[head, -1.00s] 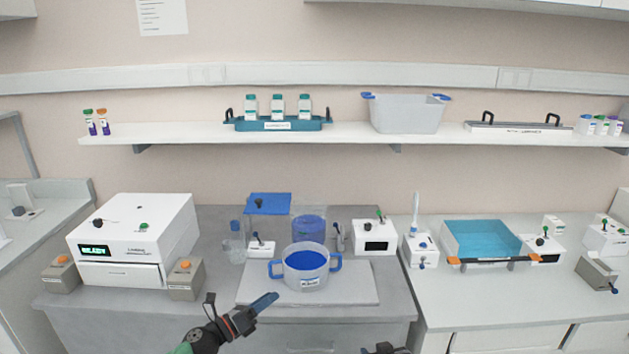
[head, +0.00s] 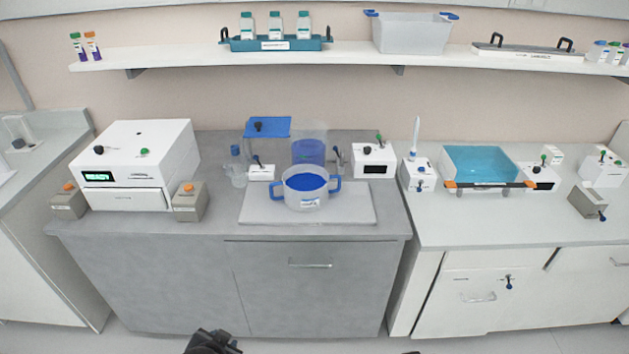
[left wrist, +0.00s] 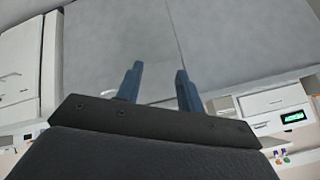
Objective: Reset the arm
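My left arm shows only as a small dark part at the bottom edge of the head view; its fingers are out of that view. In the left wrist view my left gripper (left wrist: 157,85) is open, with two dark blue fingers apart and nothing between them. It faces the grey cabinet front (left wrist: 220,35), and I cannot tell the distance. The wrist picture is upside down, with the white machine at its lower right. My right gripper is not in view.
On the counter stand a blue-handled pot (head: 306,187) on a pale board (head: 262,213), a white machine (head: 137,160) and a blue water bath (head: 480,164). A shelf (head: 350,57) runs above. The space before the cabinets looks clear.

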